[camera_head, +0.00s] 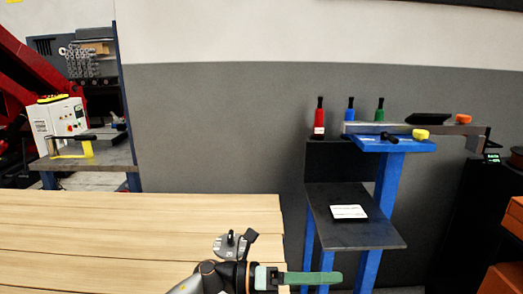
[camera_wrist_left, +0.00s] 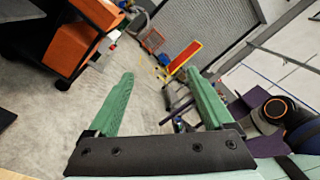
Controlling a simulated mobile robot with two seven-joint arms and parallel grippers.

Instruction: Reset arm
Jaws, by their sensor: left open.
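My left gripper (camera_head: 335,278) reaches in at the bottom middle of the head view, over the right end of the wooden planks. Its green fingers point right, below the dark shelf of the blue stand. In the left wrist view the two green fingers (camera_wrist_left: 159,80) are spread apart with nothing between them, and grey floor shows beyond. My right gripper is in neither view.
A blue stand (camera_head: 388,190) carries red (camera_head: 319,120), blue (camera_head: 350,113) and green (camera_head: 379,114) bottles. Its dark shelf (camera_head: 370,234) holds a white card. Wooden planks (camera_head: 120,235) fill the lower left. Orange drawers (camera_head: 505,278) stand at right. A white control box (camera_head: 60,122) is far left.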

